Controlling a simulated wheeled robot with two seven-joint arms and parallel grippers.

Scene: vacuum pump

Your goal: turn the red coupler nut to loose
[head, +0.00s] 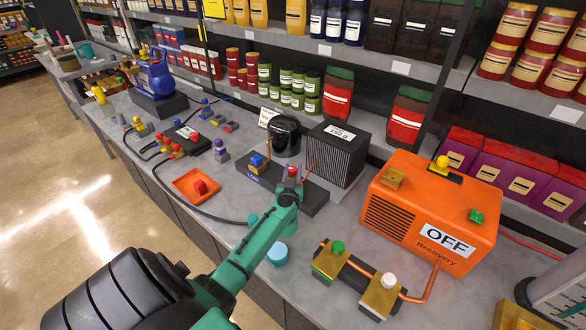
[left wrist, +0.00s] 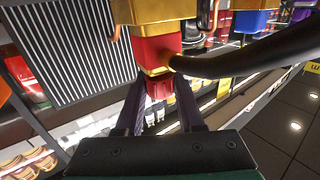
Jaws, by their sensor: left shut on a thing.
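The red coupler nut (head: 292,171) stands up at the end of my left arm, at the front of the dark finned unit in the head view. In the left wrist view, red parts (left wrist: 155,50) hang below a brass block, with a thin brass ring and a smaller red end (left wrist: 160,87) below it. My left gripper (left wrist: 159,98) has its two dark fingers on either side of that smaller end and is shut on it. In the head view, my left gripper (head: 290,181) is small and partly hidden by its own arm. My right gripper is not in view.
A black hose (left wrist: 250,58) runs right from the red parts. The finned unit (head: 337,153) and black compressor (head: 284,136) stand behind; a blue-topped fitting (head: 257,161) is left. The orange recovery machine (head: 400,222) reads OFF.

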